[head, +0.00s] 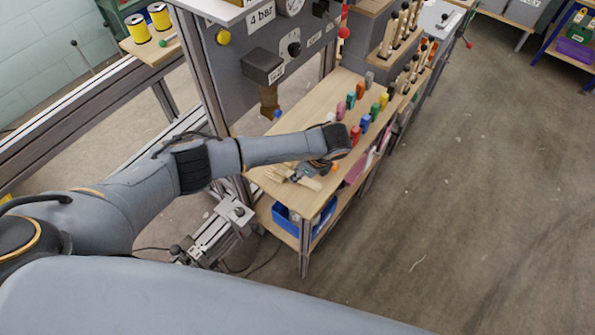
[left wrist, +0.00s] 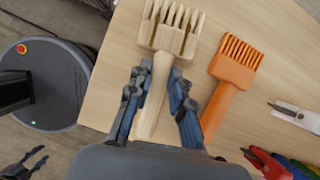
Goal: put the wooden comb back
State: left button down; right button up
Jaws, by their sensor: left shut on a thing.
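The wooden comb (left wrist: 172,32) is pale, with a forked head and a long handle. My left gripper (left wrist: 158,100) is shut on its handle, a finger on each side, and the teeth point away from the palm. In the head view the comb (head: 281,173) is at the near end of the wooden bench top, partly hidden by my left gripper (head: 308,171). I cannot tell whether it touches the wood. My right gripper (left wrist: 24,164) shows at the lower left of the left wrist view, fingers apart and empty, away from the bench.
An orange comb (left wrist: 236,62) lies on the bench top (left wrist: 112,75) beside the wooden one. A white-handled tool (left wrist: 296,117) and red pliers (left wrist: 266,163) lie further right. Coloured pegs (head: 363,123) stand along the bench. A blue bin (head: 289,222) is on the shelf below.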

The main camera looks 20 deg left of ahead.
pick_arm(q)
jog(key=shift+f, duration=0.2)
jog(key=c, duration=0.7)
grip_release()
jog(key=p+v, duration=0.6)
jog(key=a+p+v, duration=0.1)
jog(key=p+v, duration=0.2)
jog(key=shift+s+d+r+p, duration=0.15)
jog(key=shift+r+p, duration=0.2)
jog(key=shift+r, duration=0.1)
jog(key=shift+f, duration=0.1)
